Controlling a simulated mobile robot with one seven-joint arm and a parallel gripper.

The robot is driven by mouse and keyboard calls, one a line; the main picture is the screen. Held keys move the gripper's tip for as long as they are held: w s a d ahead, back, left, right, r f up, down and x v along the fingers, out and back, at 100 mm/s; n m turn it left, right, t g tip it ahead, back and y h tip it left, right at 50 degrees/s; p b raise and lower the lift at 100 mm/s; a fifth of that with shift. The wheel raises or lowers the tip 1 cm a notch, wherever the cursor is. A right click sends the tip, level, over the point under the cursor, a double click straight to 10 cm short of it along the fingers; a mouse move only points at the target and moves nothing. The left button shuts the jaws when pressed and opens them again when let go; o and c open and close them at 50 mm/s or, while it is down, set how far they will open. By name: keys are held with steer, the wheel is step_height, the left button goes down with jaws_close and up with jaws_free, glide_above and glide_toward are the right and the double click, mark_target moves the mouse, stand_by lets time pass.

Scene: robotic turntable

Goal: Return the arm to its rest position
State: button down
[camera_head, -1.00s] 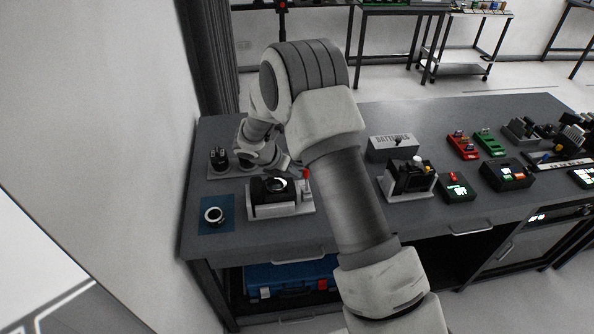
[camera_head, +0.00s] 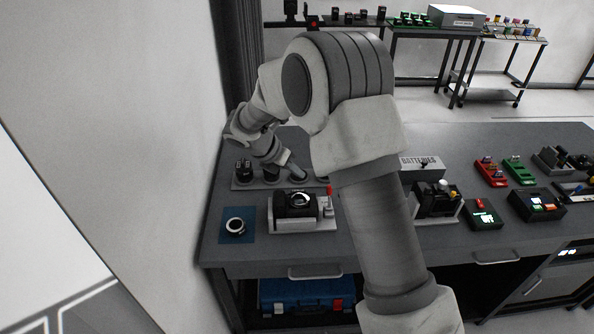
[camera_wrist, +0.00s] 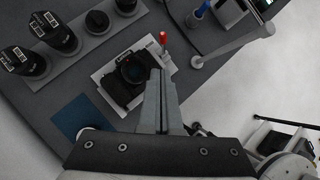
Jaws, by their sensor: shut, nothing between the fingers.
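My arm crosses the middle of the head view, bent at a high elbow, with its forearm reaching down to the left over the table. My gripper (camera_wrist: 157,75) is shut and empty in the wrist view, its two fingers together. The camera also shows in the head view (camera_head: 296,205), on a light stand with a red-tipped lever (camera_head: 329,190). The fingertips are hard to make out in the head view.
A wall (camera_head: 150,130) is close on the left.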

steer(key=s+d+r+m+y, duration=0.1)
steer(key=s+d+r+m, duration=0.3)
steer(key=s+r+m, duration=0.35)
steer(key=s+d+r+m+y, duration=0.1)
steer(key=s+d+r+m, duration=0.5)
steer(key=r, duration=0.3)
steer(key=s+r+m+t+y, duration=0.1)
steer(key=s+m+y, duration=0.1)
steer(key=s+m, duration=0.5)
steer(key=s+r+m+y, duration=0.1)
steer(key=s+m+y, duration=0.1)
steer(key=s+m, duration=0.5)
steer(key=s, duration=0.5)
steer(key=shift+s+r+t, duration=0.2)
steer(key=shift+r+t, duration=0.15)
steer(key=shift+t, duration=0.05)
